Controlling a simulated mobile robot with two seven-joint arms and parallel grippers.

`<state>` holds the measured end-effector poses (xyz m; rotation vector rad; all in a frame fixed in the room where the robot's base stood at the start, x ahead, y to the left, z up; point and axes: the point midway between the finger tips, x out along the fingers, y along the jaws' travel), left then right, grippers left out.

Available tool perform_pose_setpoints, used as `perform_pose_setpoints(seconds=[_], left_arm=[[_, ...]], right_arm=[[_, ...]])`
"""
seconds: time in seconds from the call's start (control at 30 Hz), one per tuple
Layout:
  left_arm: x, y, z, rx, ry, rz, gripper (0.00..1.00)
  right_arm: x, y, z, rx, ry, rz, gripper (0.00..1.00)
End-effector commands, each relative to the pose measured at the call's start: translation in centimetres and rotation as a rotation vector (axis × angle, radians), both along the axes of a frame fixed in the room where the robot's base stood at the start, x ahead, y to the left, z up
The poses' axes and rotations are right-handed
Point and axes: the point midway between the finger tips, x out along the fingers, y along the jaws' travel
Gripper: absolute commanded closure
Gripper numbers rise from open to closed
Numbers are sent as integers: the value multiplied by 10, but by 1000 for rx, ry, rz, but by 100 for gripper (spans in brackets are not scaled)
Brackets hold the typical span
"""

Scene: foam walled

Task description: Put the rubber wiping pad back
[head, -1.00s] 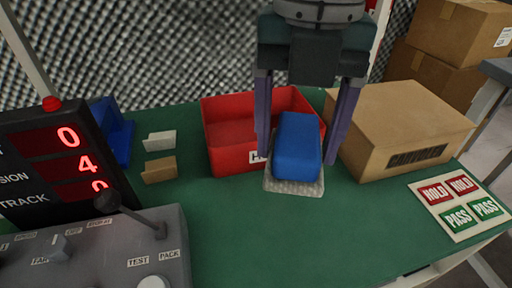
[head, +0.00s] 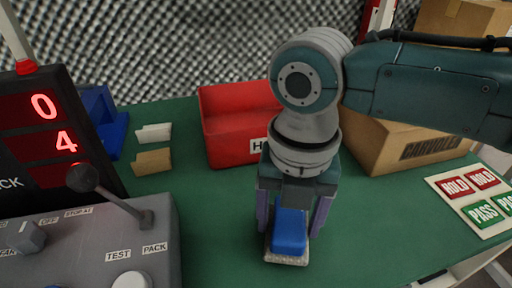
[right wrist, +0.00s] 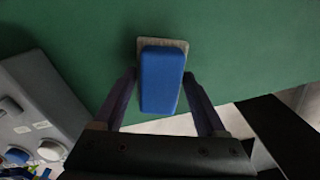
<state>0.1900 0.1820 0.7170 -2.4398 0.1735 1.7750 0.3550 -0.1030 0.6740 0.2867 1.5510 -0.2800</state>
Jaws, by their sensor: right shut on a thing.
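The wiping pad, a blue block (head: 289,232) on a grey textured base (head: 286,259), is near the front of the green table. My right gripper (head: 290,228) comes down over it from above, one purple finger on each side, shut on the blue block. In the right wrist view the pad (right wrist: 161,80) lies between the fingers of the right gripper (right wrist: 160,92), its grey base showing at the far end. I cannot tell whether its base touches the table. My left gripper is not in view.
A red bin (head: 225,150) and a cardboard box (head: 365,155) stand behind the gripper. A control panel (head: 110,245) with a lever and a red-digit display (head: 45,130) fill the left. A HOLD/PASS label sheet (head: 470,195) lies at right. Green table (head: 215,215) is bare around the pad.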

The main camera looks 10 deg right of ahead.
Motion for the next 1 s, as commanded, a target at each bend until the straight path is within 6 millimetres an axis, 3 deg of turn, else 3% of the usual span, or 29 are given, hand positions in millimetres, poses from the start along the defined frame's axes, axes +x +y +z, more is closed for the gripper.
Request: perform_pose_setpoints(seconds=[0.07, 0.47, 0.5, 0.7, 1.0], left_arm=[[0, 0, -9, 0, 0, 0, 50], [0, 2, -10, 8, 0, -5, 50], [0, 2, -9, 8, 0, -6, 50], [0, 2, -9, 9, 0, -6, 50], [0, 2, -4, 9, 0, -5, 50]], right_arm=[[0, 1, -15, 0, 1, 0, 87], [0, 0, -19, 0, 0, 0, 87], [0, 0, -17, 0, -1, 0, 22], [0, 0, -17, 0, 0, 0, 0], [0, 0, -11, 0, -1, 0, 0]])
